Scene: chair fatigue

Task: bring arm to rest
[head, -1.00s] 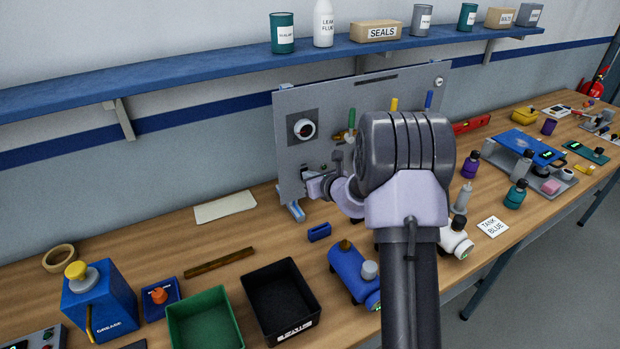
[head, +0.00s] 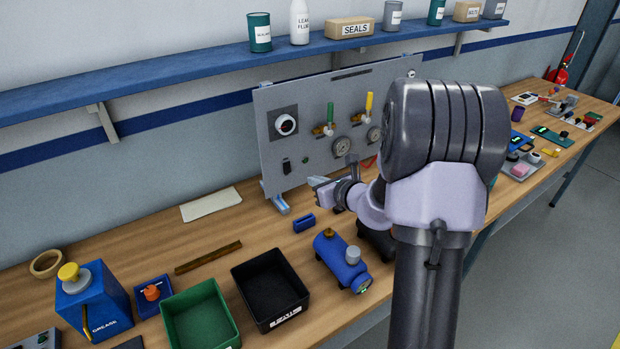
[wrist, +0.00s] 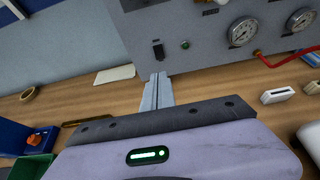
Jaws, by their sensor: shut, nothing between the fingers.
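My gripper (head: 316,183) is in front of the lower part of the grey gauge panel (head: 340,115) in the head view, above the bench. Its fingers are together with nothing between them. In the wrist view my gripper (wrist: 157,92) shows as two closed grey fingers pointing at the panel's lower edge, with a dark switch and a green light on the panel (wrist: 190,30) behind. My wrist and forearm hide part of the bench and the panel's right side in the head view.
The blue tank (head: 340,260), black bin (head: 270,290), green bin (head: 200,316) and blue grease box (head: 92,305) stand along the front of the wooden bench (head: 150,245). A small blue block (head: 304,223) lies below my gripper. A blue shelf (head: 180,78) runs above.

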